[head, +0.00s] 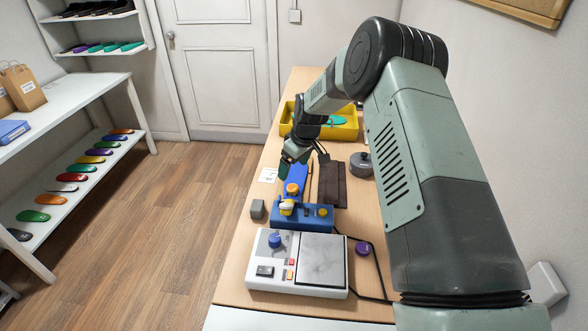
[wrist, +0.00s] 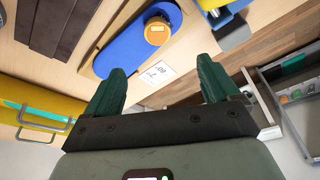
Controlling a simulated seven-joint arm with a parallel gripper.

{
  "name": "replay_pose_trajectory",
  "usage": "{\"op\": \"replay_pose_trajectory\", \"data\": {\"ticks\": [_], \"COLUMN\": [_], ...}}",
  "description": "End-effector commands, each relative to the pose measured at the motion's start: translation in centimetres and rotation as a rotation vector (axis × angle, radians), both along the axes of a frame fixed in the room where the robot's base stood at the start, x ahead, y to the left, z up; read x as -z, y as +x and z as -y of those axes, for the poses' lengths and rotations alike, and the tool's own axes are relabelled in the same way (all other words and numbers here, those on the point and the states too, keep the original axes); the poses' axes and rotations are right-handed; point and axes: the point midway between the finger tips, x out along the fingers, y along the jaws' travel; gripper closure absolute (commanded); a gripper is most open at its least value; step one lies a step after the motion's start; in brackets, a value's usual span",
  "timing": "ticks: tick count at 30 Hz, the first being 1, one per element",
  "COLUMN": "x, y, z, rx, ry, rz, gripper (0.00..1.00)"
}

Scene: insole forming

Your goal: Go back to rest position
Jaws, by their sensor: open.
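My gripper (head: 297,160) hangs from my bent arm over the wooden workbench (head: 232,285), near the blue forming fixture. In the wrist view the two dark green fingers of my gripper (wrist: 160,90) stand wide apart with nothing between them. A long blue plate with a round orange-and-yellow knob (wrist: 157,32) lies beyond the fingers. In the head view the blue fixture (head: 290,215) with yellow knobs is below and nearer than my gripper. My arm covers part of the bench's right side.
A yellow bin (head: 345,132) with a green insole inside stands behind. A white control box (head: 262,270) with a grey plate is in front. Dark brown strips (head: 331,184), a grey round pot (head: 360,163) and a purple disc (head: 362,248) lie on the right. Shelves with insoles stand left.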

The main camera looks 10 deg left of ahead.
Motion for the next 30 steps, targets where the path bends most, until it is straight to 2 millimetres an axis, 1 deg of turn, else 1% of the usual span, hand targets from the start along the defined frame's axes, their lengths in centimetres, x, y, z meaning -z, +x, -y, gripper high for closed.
{"op": "replay_pose_trajectory", "data": {"ticks": [20, 23, 26, 29, 30], "x": [-0.1, -0.4, -2.5, -6.7, -8.8], "y": [0.0, 0.0, -0.1, -0.8, -1.3], "z": [0.0, 0.1, 0.5, 1.6, 2.2], "rx": [0.000, 0.001, 0.016, 0.051, 0.071], "ry": [0.000, -0.001, -0.008, -0.023, -0.031], "rz": [0.000, 0.001, 0.012, 0.029, 0.038], "gripper": [0.11, 0.11, 0.11, 0.11, 0.11]}}
